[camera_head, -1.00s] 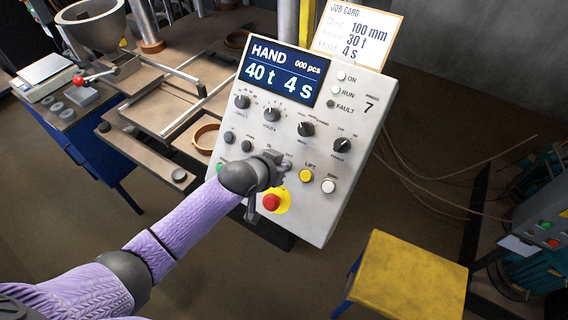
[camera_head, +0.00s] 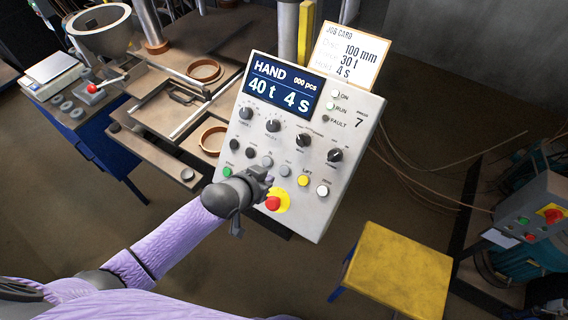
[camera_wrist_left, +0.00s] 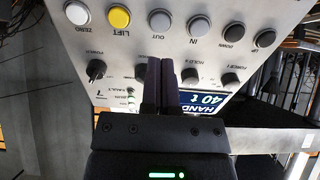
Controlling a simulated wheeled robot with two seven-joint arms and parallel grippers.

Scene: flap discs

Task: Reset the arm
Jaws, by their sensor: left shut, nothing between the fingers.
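The tilted grey control panel (camera_head: 345,123) has a screen (camera_head: 284,88) reading HAND, 40 t, 4 s and 000 pcs. It carries dark knobs, a yellow LIFT button (camera_head: 303,181), a white ZERO button (camera_head: 323,190) and a red stop button (camera_head: 273,203) on a yellow plate. My left gripper (camera_head: 266,183) is shut and empty in front of the panel's lower left, beside the stop button. In the left wrist view its closed fingers (camera_wrist_left: 161,63) lie over the panel picture just below the OUT button (camera_wrist_left: 160,20); contact cannot be told. My right gripper is not in view.
A job card (camera_head: 350,57) stands behind the panel top. A yellow-topped stool (camera_head: 398,270) stands at lower right. Another control box (camera_head: 535,220) is at the right.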

